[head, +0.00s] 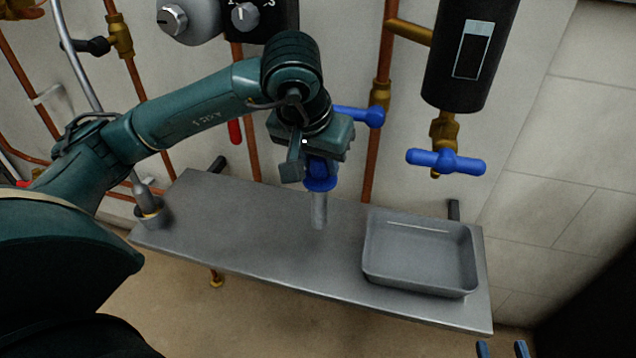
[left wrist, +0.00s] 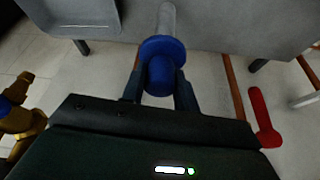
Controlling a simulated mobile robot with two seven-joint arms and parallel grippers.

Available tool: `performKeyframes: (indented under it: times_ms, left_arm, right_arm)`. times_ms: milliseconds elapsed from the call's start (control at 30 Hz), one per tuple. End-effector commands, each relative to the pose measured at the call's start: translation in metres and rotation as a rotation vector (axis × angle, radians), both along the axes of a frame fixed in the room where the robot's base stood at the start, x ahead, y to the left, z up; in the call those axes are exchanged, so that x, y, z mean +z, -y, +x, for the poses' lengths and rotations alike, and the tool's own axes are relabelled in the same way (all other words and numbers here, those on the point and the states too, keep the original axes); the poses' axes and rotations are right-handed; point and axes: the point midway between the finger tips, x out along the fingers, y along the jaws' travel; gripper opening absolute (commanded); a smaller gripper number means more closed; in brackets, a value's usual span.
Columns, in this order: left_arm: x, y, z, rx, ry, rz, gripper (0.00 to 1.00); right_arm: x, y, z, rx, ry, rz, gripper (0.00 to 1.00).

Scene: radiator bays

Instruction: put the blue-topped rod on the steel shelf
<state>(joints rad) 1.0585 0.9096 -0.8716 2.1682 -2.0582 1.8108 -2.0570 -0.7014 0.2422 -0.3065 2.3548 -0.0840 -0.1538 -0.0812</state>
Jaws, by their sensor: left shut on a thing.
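The blue-topped rod (head: 319,205) has a grey shaft and a blue collar and cap. My left gripper (head: 308,172) is shut on its blue top and holds it roughly upright, shaft down, over the middle of the steel shelf (head: 255,235). I cannot tell whether the rod's lower end touches the shelf. In the left wrist view the blue top (left wrist: 161,66) sits between the fingers, with the shaft pointing at the shelf (left wrist: 235,25). My right gripper (head: 503,350) shows only its two fingertips at the bottom edge, apart and empty.
A grey tray (head: 372,262) stands on the shelf's right part. Copper pipes, blue-handled valves (head: 446,161) and a red lever (head: 235,132) are on the wall behind. The shelf between cylinder and tray looks clear.

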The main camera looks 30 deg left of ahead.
Motion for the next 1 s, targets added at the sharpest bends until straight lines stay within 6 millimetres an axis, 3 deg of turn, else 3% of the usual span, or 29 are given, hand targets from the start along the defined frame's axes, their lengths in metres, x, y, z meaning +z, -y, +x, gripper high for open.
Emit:
performKeyframes:
  times_ms: [267,633,667,900,1000]
  left_arm:
    - [-0.035,0.000,0.000,0.000,-0.001,0.000,0.00]
    - [-0.041,0.000,0.000,0.000,0.002,0.000,0.00]
    - [-0.039,0.000,0.000,-0.001,0.001,0.000,0.32]
    - [-0.039,0.000,0.000,-0.001,0.000,0.000,0.52]
    - [-0.039,0.000,0.000,-0.001,0.000,0.000,0.52]
  right_arm:
    - [-0.001,-0.003,0.001,0.013,0.063,0.004,0.36]
    - [-0.001,-0.004,0.001,0.017,0.091,0.006,0.36]
    - [0.002,-0.004,0.000,0.019,0.097,0.006,0.36]
    - [0.002,-0.004,0.000,0.020,0.100,0.009,0.36]
    - [0.002,-0.004,0.000,0.021,0.099,0.008,0.36]
